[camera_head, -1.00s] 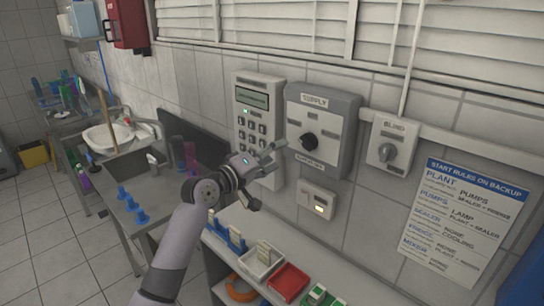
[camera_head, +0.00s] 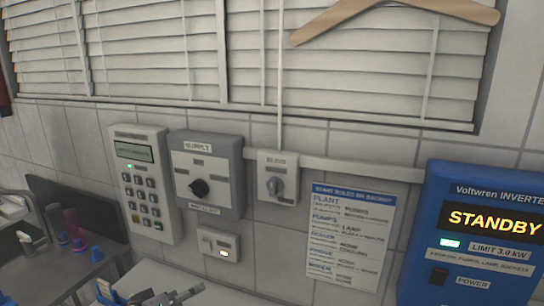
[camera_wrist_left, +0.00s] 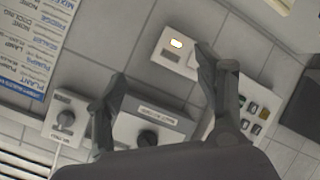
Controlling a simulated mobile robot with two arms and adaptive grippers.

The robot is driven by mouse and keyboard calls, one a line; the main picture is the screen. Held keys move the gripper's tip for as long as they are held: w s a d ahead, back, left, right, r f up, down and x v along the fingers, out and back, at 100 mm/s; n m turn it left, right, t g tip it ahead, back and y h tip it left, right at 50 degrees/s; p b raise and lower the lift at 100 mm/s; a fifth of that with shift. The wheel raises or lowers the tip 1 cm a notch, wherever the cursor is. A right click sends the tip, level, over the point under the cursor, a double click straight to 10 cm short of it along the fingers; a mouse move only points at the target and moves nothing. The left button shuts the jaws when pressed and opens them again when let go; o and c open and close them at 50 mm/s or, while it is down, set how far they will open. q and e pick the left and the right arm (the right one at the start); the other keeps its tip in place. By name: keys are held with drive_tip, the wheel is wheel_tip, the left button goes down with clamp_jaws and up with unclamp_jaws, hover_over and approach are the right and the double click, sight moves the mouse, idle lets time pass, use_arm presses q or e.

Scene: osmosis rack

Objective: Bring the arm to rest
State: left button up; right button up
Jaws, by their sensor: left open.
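My left gripper (camera_head: 168,297) shows at the bottom edge of the head view, low in front of the wall panels and touching none that I can see. In the left wrist view the left gripper (camera_wrist_left: 160,64) has its two fingers spread, with nothing between them but wall and the panels beyond. The supply box (camera_head: 207,180) with its black knob and the keypad unit (camera_head: 145,183) hang on the wall above it. Most of the left arm is out of the head view. My right gripper is not in view.
The wall also holds the bleed switch (camera_head: 277,178), a small lit box (camera_head: 219,245), a rules sheet (camera_head: 349,236) and a blue inverter (camera_head: 480,235) reading STANDBY. A wooden hanger (camera_head: 395,16) is in front of the blinds. Bottles (camera_head: 73,228) stand at left.

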use_arm(q)
drive_tip(key=s+f+m+g+y, duration=0.25)
drive_tip(key=s+f, duration=0.25)
drive_tip(key=s, duration=0.6)
drive_tip(key=s+d+f+m+g+y, duration=0.1)
drive_tip(key=s+f+g, duration=0.3)
drive_tip(key=s, duration=0.6)
drive_tip(key=s+f+m+g+y, duration=0.1)
drive_tip(key=s+f+m+g, duration=0.1)
drive_tip(key=s+f, duration=0.65)
drive_tip(key=s+f+g+b, duration=0.1)
drive_tip(key=s+f+b, duration=0.15)
drive_tip(key=f, duration=1.25)
drive_tip(key=s+f+b, duration=0.1)
drive_tip(key=f+b, duration=0.2)
drive_tip(key=f, duration=1.1)
drive_tip(key=s+a+f+b, duration=0.1)
drive_tip(key=s+f+b, duration=0.1)
drive_tip(key=s+f, duration=0.6)
drive_tip(key=s+a+f+g+b, duration=0.1)
drive_tip(key=s+a+f+b, duration=0.1)
drive_tip(key=s+f, duration=0.6)
wheel_tip(320, 180, down, 4)
drive_tip(key=shift+s+f+m+b, duration=0.25)
drive_tip(key=shift+s+m+b, duration=0.05)
drive_tip(key=shift+s+m, duration=0.1)
drive_tip(key=shift+y, duration=0.25)
